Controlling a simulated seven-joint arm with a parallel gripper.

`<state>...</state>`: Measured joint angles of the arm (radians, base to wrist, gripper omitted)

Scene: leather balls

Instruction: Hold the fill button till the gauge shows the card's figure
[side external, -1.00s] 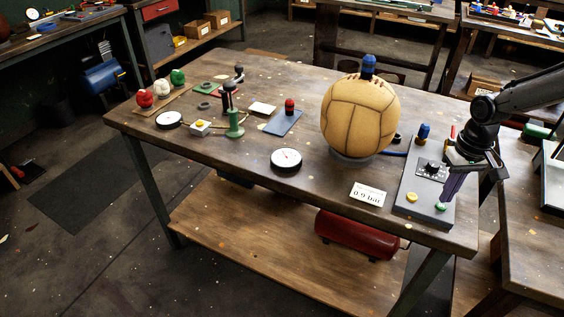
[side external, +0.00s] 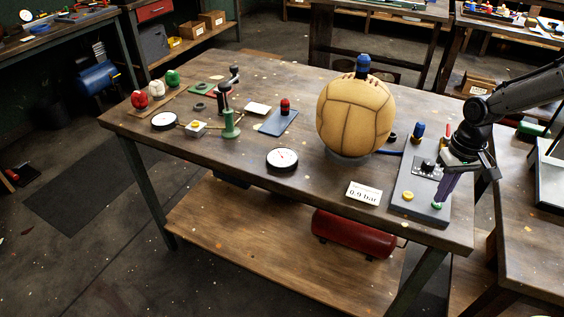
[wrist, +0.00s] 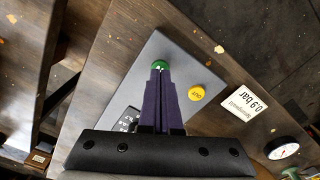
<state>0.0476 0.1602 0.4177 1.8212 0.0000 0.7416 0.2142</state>
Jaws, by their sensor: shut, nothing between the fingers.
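My gripper (side external: 438,203) is shut and empty, its dark purple fingers pointing down at the grey control panel (side external: 408,188). Its tips are at the green button (wrist: 160,64) near the panel's end and cover part of it; I cannot tell how far the button is pressed. The tan leather ball (side external: 355,118) stands behind the card.
A blue-topped fitting (side external: 363,64) is on top of the ball. A blue-handled part (side external: 418,130) stands at the panel's far end. A second gauge (side external: 164,121), a green stand (side external: 231,124) and small balls are at the left. The table between gauge and card is clear.

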